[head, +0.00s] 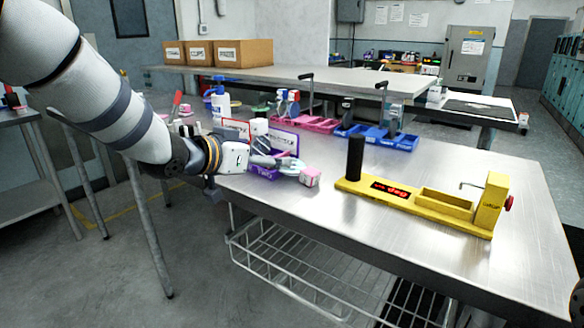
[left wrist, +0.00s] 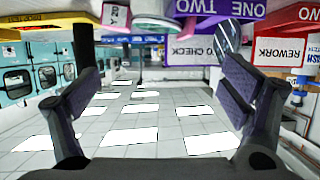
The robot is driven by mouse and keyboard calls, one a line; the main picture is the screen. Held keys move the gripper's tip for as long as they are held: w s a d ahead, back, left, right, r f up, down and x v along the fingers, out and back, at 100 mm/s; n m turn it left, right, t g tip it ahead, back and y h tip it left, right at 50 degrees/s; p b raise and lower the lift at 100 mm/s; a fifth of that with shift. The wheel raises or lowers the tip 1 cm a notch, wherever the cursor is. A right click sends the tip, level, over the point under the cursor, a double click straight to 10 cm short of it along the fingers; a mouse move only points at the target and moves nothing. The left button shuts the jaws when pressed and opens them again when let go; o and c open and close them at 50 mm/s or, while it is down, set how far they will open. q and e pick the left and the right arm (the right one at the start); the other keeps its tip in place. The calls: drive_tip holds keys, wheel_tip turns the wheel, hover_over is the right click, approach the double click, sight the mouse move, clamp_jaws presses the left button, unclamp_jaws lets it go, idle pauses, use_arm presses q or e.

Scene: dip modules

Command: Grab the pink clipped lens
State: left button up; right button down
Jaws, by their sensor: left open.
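A pink-and-white block (head: 309,177) sits near the table's front edge, with a round clear lens (head: 288,166) at its left; this looks like the pink clipped lens. In the left wrist view the pink block (left wrist: 115,14) shows at the top, with a pale disc (left wrist: 152,21) beside it. I cannot tell whether they join. My left gripper (head: 268,160) is open, just left of the block, partly in front of the purple bin (head: 262,172). Its spread fingers (left wrist: 160,88) hold nothing. Another lens-like disc (left wrist: 228,36) shows by the right-hand finger.
A yellow fixture (head: 415,200) with a black post stands to the right. Framed signs (head: 284,140) stand behind the gripper. Pink bins (head: 313,123) and blue bins (head: 378,137) sit farther back. The table is bare in front of the yellow fixture. A wire basket (head: 290,270) hangs below.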

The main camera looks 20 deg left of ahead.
sight(295, 160)
use_arm(q)
drive_tip(key=x, duration=0.4)
drive_tip(key=f+b+x, duration=0.1)
drive_tip(key=x, duration=0.3)
drive_tip(key=shift+w+f, duration=0.1)
drive_tip(key=shift+f, duration=0.1)
drive_tip(key=shift+r, duration=0.2)
drive_tip(key=shift+c, duration=0.7)
clamp_jaws()
use_arm(e)
drive_tip(key=shift+s+f+g, duration=0.4)
drive_tip(key=shift+s+f, duration=0.65)
drive_tip(key=shift+f, duration=0.05)
